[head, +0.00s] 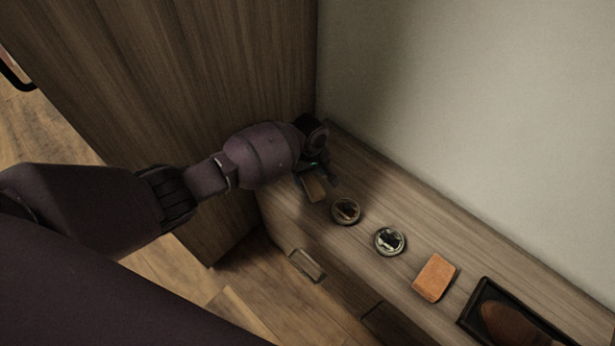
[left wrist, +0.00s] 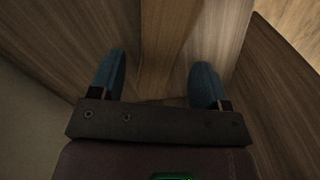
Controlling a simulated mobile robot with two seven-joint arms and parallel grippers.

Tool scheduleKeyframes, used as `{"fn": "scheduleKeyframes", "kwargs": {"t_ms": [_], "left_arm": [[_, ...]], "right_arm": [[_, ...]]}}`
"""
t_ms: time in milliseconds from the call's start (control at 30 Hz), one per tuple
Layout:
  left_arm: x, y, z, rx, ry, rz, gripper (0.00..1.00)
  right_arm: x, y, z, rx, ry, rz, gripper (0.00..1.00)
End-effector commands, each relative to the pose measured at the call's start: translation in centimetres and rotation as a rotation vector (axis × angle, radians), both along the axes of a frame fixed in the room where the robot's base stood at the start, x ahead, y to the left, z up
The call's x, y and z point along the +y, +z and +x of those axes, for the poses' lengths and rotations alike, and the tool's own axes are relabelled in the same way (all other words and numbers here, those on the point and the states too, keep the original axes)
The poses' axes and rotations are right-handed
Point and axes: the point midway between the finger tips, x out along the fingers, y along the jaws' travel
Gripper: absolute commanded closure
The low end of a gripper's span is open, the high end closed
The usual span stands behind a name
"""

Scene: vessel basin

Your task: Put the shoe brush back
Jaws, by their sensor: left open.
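A small light-brown wooden block, which looks like the shoe brush (head: 314,187), lies near the far end of the wooden bench top. My left gripper (head: 318,172) is right over it, its jaws open. In the left wrist view, a lighter wooden piece (left wrist: 165,45) shows between the two blue fingertips (left wrist: 157,85), with a gap on each side. I cannot tell for sure whether that piece is the brush. Bristles are not visible. My right gripper is out of view.
Two round tins (head: 345,211) (head: 389,241) and an orange block (head: 434,278) stand in a row along the bench top (head: 400,205). A dark tray (head: 470,312) with a brown rounded thing is at lower right. A tall wooden panel and pale wall close the corner.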

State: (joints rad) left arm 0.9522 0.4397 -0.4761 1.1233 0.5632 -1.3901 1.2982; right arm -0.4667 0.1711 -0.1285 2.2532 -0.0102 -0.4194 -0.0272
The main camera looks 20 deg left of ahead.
Motion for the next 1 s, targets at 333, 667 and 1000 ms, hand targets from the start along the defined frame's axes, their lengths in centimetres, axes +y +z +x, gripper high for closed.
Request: {"fn": "scheduleKeyframes", "kwargs": {"t_ms": [333,667,1000], "left_arm": [[-0.1,7.6,0.3,-0.013,-0.001,-0.002,0.30],[-0.1,9.4,0.1,-0.002,-0.001,-0.001,0.30],[-0.7,8.3,-1.3,-0.027,-0.047,-0.025,0.30]], "right_arm": [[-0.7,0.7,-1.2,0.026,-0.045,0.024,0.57],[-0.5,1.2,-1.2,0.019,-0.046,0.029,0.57],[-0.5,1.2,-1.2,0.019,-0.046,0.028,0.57]]}}
